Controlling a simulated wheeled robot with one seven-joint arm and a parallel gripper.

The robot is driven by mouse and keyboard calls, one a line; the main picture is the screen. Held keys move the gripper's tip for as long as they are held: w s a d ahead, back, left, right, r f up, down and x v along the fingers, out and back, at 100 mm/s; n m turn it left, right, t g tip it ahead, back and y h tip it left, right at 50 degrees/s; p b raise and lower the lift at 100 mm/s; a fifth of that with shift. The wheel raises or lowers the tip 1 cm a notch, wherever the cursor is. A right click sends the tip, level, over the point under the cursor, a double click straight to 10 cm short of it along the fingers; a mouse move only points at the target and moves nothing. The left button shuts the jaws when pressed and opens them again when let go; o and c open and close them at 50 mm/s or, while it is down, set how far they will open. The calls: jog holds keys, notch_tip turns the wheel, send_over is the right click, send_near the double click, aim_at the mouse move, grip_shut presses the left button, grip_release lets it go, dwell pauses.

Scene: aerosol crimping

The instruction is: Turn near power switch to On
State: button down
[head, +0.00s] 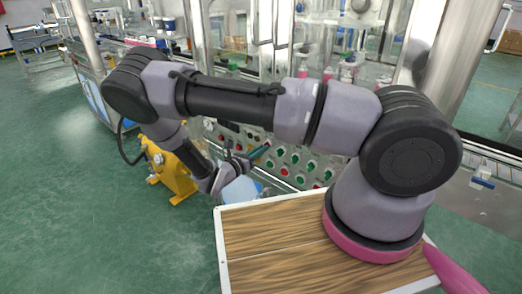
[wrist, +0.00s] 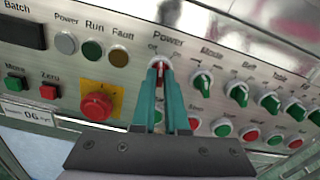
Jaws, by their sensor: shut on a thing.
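The power switch (wrist: 160,68) is a round rotary knob with a red handle, under the label "Power" on the metal control panel (wrist: 215,62). Small position marks stand above it; the handle's exact angle is partly hidden by my fingers. My gripper (wrist: 163,72) has two teal fingers, which are shut on the red handle from the front. In the head view my gripper (head: 260,153) reaches the panel at its left part, and the switch itself cannot be made out there.
Right of the switch is a row of green rotary knobs (wrist: 202,82) with green and red buttons below. A red emergency button (wrist: 97,106) on a yellow plate sits close at lower left. Indicator lamps (wrist: 92,50) are to the left. A yellow machine (head: 172,172) stands left of my arm.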

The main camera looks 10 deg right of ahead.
jog(key=shift+m, duration=3.9)
jog(key=shift+f+m, duration=0.1)
jog(key=shift+m, duration=0.2)
jog(key=c, duration=0.9)
grip_release()
jog(key=shift+c, duration=0.2)
jog(key=v, duration=1.1)
jog(key=shift+d, duration=0.1)
